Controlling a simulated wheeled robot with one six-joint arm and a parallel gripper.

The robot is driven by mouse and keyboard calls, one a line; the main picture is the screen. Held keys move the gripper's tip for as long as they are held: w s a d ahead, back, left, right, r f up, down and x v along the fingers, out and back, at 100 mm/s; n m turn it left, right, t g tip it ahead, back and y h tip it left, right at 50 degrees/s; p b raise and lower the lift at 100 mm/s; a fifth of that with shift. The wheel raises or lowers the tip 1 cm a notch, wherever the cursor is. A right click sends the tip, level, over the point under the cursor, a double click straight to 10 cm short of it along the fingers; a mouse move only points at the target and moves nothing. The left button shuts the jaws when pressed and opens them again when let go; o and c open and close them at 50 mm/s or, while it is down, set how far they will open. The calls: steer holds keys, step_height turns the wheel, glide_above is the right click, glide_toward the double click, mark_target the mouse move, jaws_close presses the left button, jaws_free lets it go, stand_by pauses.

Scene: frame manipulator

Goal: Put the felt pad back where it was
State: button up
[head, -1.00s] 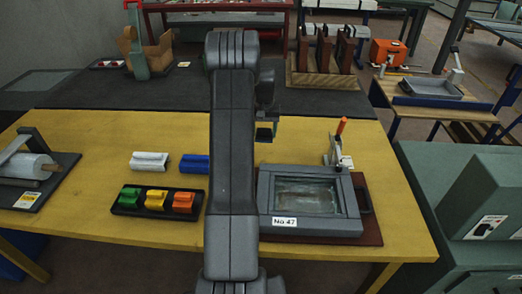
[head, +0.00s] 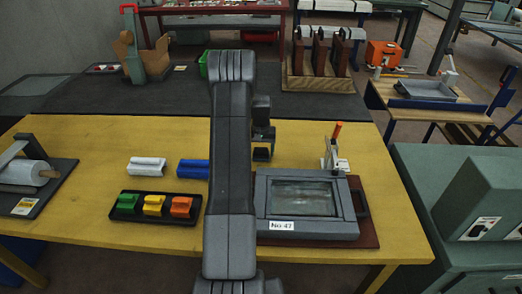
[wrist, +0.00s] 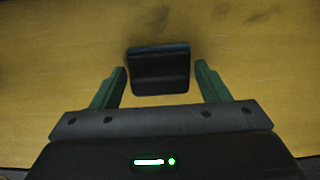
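A small dark block with a ridged top (wrist: 158,72), which looks like the felt pad, shows in the wrist view over the yellow tabletop. My gripper (wrist: 160,68) is open, its two green fingers on either side of the block with a narrow gap at each side. In the head view the block (head: 262,154) shows just below my gripper (head: 263,140), behind the grey framed box marked No 47 (head: 262,228). My arm covers part of the table to its left. I cannot tell the exact height of the fingers above the table.
A black tray (head: 118,215) holds green, yellow and orange blocks. A white block (head: 147,166) and a blue block (head: 193,169) lie behind it. A toggle clamp with an orange handle (head: 336,133) stands behind the framed box. A roll holder (head: 48,188) stands at left.

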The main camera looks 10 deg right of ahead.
mark_target(261, 148)
steer(key=shift+o, duration=0.9)
steer(key=shift+r, duration=0.25)
step_height(261, 148, up, 12)
steer(key=b, duration=0.1)
steer(key=shift+b, duration=0.3)
